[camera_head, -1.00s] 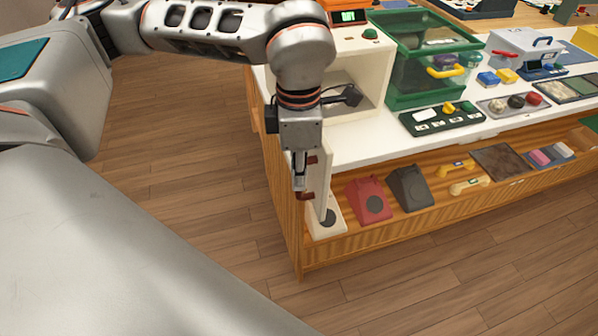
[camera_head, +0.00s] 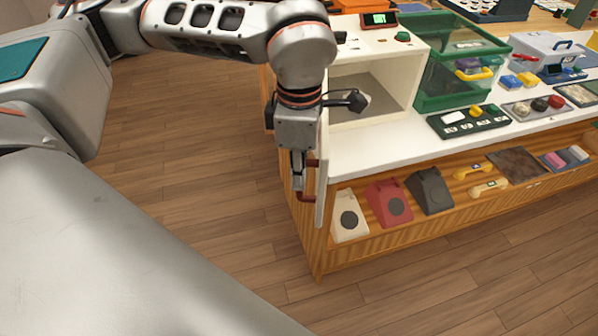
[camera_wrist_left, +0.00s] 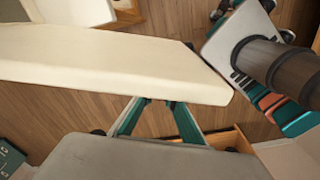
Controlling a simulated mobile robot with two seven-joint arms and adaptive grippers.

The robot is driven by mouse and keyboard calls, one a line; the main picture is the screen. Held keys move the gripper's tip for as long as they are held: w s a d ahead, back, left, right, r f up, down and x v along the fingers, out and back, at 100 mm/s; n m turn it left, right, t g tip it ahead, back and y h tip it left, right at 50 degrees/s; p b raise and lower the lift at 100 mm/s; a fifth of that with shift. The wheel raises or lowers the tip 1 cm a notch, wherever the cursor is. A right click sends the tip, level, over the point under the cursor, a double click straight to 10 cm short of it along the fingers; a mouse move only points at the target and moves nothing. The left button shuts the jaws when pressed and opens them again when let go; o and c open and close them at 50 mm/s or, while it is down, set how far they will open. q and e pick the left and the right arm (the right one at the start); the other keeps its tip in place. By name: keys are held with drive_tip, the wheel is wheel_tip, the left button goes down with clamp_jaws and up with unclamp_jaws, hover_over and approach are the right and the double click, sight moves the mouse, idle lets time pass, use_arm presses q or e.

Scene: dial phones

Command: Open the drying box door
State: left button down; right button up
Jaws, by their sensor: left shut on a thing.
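The drying box (camera_head: 417,68) is a cream cabinet with a green-lit display, at the left end of the counter. Its front is uncovered, showing a grey interior. Its cream door (camera_head: 322,178) stands swung out from the box's left side, seen nearly edge-on. The door has a dark red handle (camera_head: 307,197) on its left-hand face. My left gripper (camera_head: 299,184) points down beside that face and is shut on the handle. In the left wrist view the door (camera_wrist_left: 110,65) is a broad cream slab; the handle cannot be made out there. My right gripper is not in view.
Cream (camera_head: 349,218), red (camera_head: 389,203) and dark (camera_head: 429,190) phone bodies sit on the lower shelf, close right of the door. A green-framed clear case (camera_head: 450,101) stands right of the box. The wooden floor (camera_head: 190,180) left of the counter is clear.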

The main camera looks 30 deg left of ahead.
use_arm(q)
drive_tip(key=shift+r, duration=0.1)
drive_tip(key=c, duration=2.1)
unclamp_jaws()
wheel_tip(320, 180, up, 12)
